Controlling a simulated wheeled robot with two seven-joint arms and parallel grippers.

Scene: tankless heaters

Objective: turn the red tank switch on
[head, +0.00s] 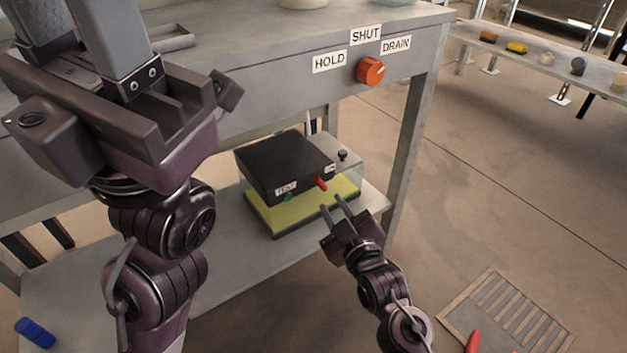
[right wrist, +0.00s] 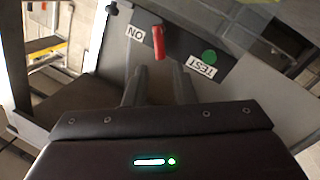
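The tank has a black top box (head: 285,165), clear sides and a yellow lower part (head: 300,212), and stands on the bench's lower shelf. The red switch (head: 320,184) sticks out of the box's front beside the small ON label. It also shows in the right wrist view (right wrist: 158,42), hanging between the ON and TEST labels. My right gripper (head: 332,204) is open, its fingertips just in front of and below the switch. In the right wrist view the switch lies beyond the gap between the fingers; contact cannot be told. My left gripper (head: 75,35) is raised near the camera, fingers apart and empty.
A green button (head: 288,197) sits by the TEST label, near the switch. An orange knob (head: 370,71) with HOLD, SHUT and DRAIN labels is on the bench front above. A bench leg (head: 410,150) stands right of the tank. A floor grate (head: 510,315) lies at the lower right.

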